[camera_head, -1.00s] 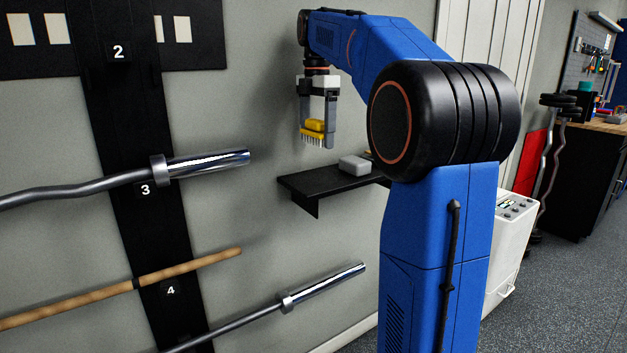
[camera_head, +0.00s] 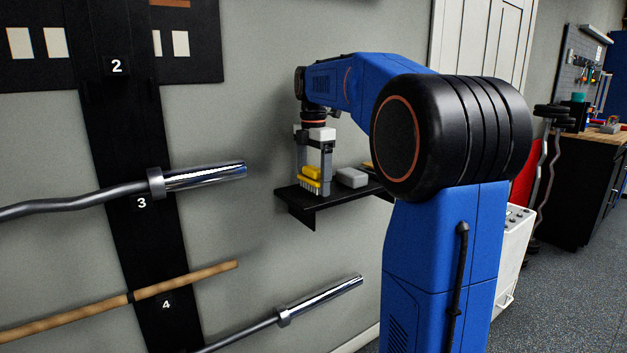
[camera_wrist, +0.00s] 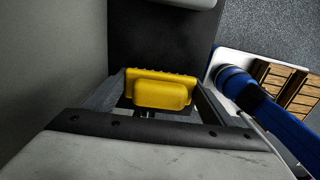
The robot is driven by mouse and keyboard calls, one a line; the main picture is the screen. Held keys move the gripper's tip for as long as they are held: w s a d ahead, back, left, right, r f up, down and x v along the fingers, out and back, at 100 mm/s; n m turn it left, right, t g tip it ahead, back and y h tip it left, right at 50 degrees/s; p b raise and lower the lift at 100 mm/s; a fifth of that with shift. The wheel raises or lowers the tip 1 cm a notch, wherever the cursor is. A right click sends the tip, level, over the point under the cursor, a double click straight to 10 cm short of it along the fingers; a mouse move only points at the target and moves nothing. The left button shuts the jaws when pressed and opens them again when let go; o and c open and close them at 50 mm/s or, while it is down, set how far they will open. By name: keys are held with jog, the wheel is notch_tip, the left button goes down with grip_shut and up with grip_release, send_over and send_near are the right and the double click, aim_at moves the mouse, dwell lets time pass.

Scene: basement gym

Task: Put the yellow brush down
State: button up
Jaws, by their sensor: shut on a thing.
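The yellow brush (camera_head: 311,178) is between the fingers of my gripper (camera_head: 313,188), bristles pointing down. My gripper is shut on it and points down at the left part of the black wall shelf (camera_head: 298,202). The bristle tips are at or just above the shelf top; I cannot tell whether they touch. In the wrist view the brush (camera_wrist: 160,92) lies across between the two fingers, with the dark shelf (camera_wrist: 150,45) beyond it.
A grey block (camera_head: 352,178) sits on the shelf just right of my gripper. The wall is close behind. A rack with metal bars (camera_head: 205,176) stands at the left. A white machine (camera_head: 512,250) is at the right, partly hidden by my arm.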

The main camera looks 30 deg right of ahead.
aim_at(310, 167)
jog(key=shift+f, duration=0.65)
jog(key=o, duration=1.1)
jog(key=shift+o, duration=0.5)
jog(key=shift+s+f, duration=0.1)
jog(key=shift+f, duration=0.05)
notch_tip(310, 167, up, 18)
jog(key=shift+w+a+r, duration=0.25)
jog(key=shift+w+a, duration=0.05)
jog(key=shift+w, duration=0.1)
